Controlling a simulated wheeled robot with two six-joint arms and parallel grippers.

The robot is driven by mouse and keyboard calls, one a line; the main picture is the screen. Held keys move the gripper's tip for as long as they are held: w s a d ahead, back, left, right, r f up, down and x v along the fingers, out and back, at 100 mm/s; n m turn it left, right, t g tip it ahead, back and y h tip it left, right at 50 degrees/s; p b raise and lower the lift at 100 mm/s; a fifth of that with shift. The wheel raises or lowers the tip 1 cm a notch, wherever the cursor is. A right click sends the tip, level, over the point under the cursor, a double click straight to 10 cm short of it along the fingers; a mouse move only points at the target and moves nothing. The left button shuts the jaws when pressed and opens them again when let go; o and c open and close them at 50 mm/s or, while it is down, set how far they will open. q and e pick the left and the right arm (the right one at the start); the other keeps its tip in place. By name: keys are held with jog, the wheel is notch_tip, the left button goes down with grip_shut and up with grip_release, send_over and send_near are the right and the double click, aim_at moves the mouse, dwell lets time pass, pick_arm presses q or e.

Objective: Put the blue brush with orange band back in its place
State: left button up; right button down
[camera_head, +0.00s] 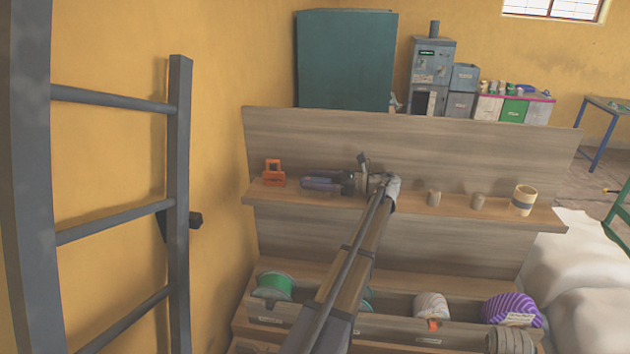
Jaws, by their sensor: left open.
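My left gripper (316,181) is at the shelf (455,211) of the wooden rack, left of the middle. Its fingers point left and are open, with a gap between them. I see nothing clearly held. A small orange thing (273,174) stands on the shelf to the left of the fingers, apart from them; I cannot tell what it is. I cannot make out a blue brush with an orange band, and my arm covers part of the rack. My right gripper is not in view.
Two small cups (433,197) and a banded cup (523,200) stand to the right on the shelf. Below, a box (388,327) holds a green spool (274,285) and rolls of cord. A dark ladder (180,190) stands left. White sacks (590,290) lie right.

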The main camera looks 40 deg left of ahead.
aim_at(332, 181)
pick_arm(q)
jog(key=v, duration=0.7)
jog(key=shift+w+d, duration=0.15)
jog(key=shift+d, duration=0.1)
dwell(0.4)
